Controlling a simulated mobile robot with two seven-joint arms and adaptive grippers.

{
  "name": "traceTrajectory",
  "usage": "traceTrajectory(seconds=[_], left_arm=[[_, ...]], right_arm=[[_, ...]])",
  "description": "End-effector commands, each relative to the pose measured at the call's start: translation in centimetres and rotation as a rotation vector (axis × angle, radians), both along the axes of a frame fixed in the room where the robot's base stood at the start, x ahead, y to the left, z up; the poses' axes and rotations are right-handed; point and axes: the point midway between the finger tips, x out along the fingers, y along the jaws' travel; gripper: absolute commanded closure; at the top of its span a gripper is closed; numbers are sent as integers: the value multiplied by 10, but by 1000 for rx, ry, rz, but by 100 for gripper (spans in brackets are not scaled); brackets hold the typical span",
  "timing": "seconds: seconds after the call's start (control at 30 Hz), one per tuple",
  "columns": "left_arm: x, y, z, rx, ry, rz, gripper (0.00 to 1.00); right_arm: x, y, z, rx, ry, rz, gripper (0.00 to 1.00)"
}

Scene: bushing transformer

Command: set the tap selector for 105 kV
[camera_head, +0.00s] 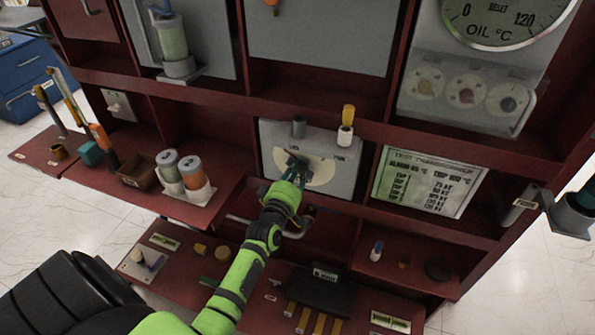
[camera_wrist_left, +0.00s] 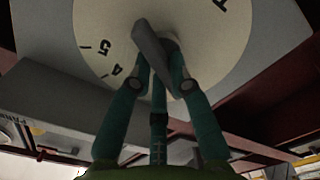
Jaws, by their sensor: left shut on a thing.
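The tap selector is a pale round dial (camera_head: 322,174) on a grey panel (camera_head: 346,152) in the middle of the rack. My left gripper (camera_head: 295,168) is shut on its grey lever knob, and the fingers hide part of the dial. In the left wrist view, the fingers (camera_wrist_left: 160,72) close around the grey knob (camera_wrist_left: 148,42). The dial face (camera_wrist_left: 225,40) shows a 5 and a 4 on the left and a partly cut mark at upper right. The knob's pointing end is hard to tell. My right gripper is not seen.
A rating card (camera_head: 426,182) with small kV lines hangs right of the selector. Two jars in a white holder (camera_head: 200,193) sit to the left. A black block (camera_head: 318,290) lies on the lower shelf.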

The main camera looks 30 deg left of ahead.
Motion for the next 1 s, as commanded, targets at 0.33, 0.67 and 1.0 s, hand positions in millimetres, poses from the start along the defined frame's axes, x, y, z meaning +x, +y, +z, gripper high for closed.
traceTrajectory(seconds=[0.33,0.67,1.0], left_arm=[[0,-1,1,91,23,0,100],[0,-2,1,356,87,0,100],[1,-4,0,664,159,0,100]], right_arm=[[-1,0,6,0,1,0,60],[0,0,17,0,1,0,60],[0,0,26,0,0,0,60]])
